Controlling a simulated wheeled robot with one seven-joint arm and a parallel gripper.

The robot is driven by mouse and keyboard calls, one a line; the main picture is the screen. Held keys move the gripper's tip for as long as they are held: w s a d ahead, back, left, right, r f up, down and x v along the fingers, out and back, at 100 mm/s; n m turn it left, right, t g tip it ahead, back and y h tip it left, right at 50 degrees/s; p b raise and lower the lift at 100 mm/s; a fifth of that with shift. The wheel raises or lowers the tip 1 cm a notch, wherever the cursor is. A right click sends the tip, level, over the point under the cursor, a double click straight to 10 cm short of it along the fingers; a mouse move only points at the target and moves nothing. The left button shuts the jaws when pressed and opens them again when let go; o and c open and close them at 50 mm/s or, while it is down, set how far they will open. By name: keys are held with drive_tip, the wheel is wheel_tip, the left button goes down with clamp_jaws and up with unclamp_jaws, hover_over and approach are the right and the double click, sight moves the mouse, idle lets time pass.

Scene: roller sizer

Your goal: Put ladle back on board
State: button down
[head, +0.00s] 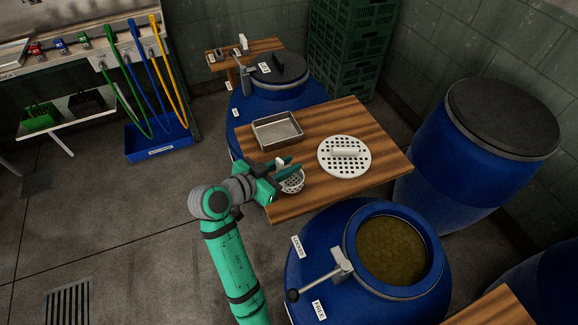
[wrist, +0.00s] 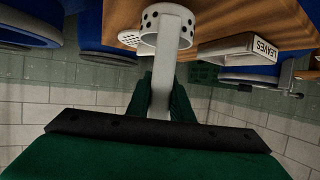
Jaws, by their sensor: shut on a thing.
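The ladle (head: 292,183) is white with a perforated round cup. My gripper (head: 282,168) is shut on its handle, at the left edge of the wooden board (head: 375,120). In the wrist view the pale handle (wrist: 166,75) runs up from between my dark green fingers (wrist: 165,98) to the cup (wrist: 168,25). The cup appears in front of the board's wood in both views. I cannot tell whether it touches the board. My fingers hide part of the handle in the head view.
The board also holds a metal tray (head: 277,119), labelled LEAVES in the wrist view (wrist: 242,48), and a white perforated disc (head: 344,170) with a handle. An open blue barrel (head: 400,211) of brownish contents stands in front. A lidded barrel (head: 440,165) stands right.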

drive_tip(key=shift+f, duration=0.7)
drive_tip(key=shift+s+d+f, duration=0.1)
drive_tip(key=shift+s, duration=0.15)
drive_tip(key=shift+f, duration=0.2)
drive_tip(key=c, duration=1.6)
unclamp_jaws()
drive_tip(key=shift+r, duration=0.1)
drive_tip(key=shift+r, duration=0.15)
drive_tip(key=v, duration=1.2)
